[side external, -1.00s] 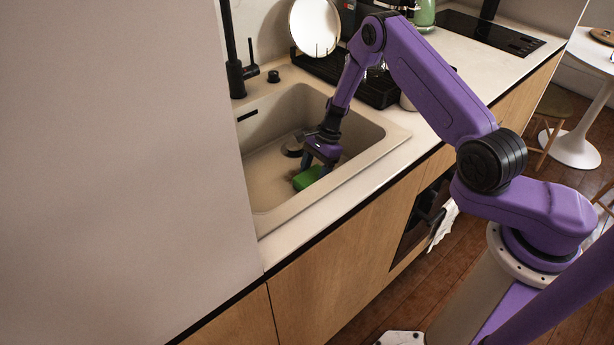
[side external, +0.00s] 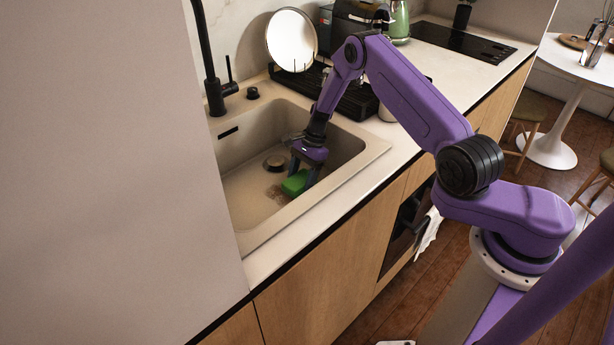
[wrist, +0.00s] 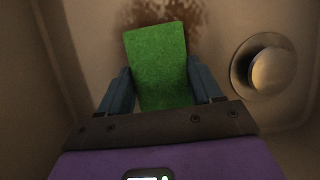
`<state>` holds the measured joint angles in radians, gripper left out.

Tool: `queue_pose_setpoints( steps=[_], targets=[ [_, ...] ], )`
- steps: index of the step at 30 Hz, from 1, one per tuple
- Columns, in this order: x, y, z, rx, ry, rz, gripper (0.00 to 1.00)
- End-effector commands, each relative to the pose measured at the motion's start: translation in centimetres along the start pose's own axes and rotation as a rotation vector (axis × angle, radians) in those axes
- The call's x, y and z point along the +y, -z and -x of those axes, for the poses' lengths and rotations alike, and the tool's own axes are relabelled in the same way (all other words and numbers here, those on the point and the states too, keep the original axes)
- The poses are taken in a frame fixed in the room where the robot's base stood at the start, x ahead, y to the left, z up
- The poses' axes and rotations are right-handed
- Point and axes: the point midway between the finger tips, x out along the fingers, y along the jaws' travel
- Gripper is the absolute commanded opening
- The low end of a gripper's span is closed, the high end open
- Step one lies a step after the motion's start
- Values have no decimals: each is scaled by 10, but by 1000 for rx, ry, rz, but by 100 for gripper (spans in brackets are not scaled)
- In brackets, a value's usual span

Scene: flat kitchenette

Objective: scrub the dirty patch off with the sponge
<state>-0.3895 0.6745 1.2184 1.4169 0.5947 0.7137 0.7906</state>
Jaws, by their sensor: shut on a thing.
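A green sponge (side external: 295,183) is held low in the sink, at or very near its floor; contact cannot be told for sure. My gripper (side external: 304,170) is shut on it. In the wrist view the green sponge (wrist: 158,65) sits between the two blue-grey fingers of my gripper (wrist: 160,88). A brown dirty patch (wrist: 187,20) shows on the sink floor just beyond the sponge's far end, and the sponge hides part of it. The patch also shows in the side view (side external: 275,193), to the left of the sponge.
The beige sink (side external: 350,170) has raised walls around the gripper. A round drain (side external: 276,162) lies behind the sponge, right of it in the wrist view (wrist: 268,68). A black faucet (side external: 208,60) stands at the left. A black drying rack (side external: 355,102) with a white plate (side external: 290,40) is behind.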

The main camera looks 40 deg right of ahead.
Motion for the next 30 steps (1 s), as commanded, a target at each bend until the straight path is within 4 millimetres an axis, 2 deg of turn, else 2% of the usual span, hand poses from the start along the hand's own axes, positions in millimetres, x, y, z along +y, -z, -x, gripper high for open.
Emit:
queue_pose_setpoints(
  steps=[30],
  targets=[
    [1, -87, -36, -1, -1, 2, 40]
  ],
)
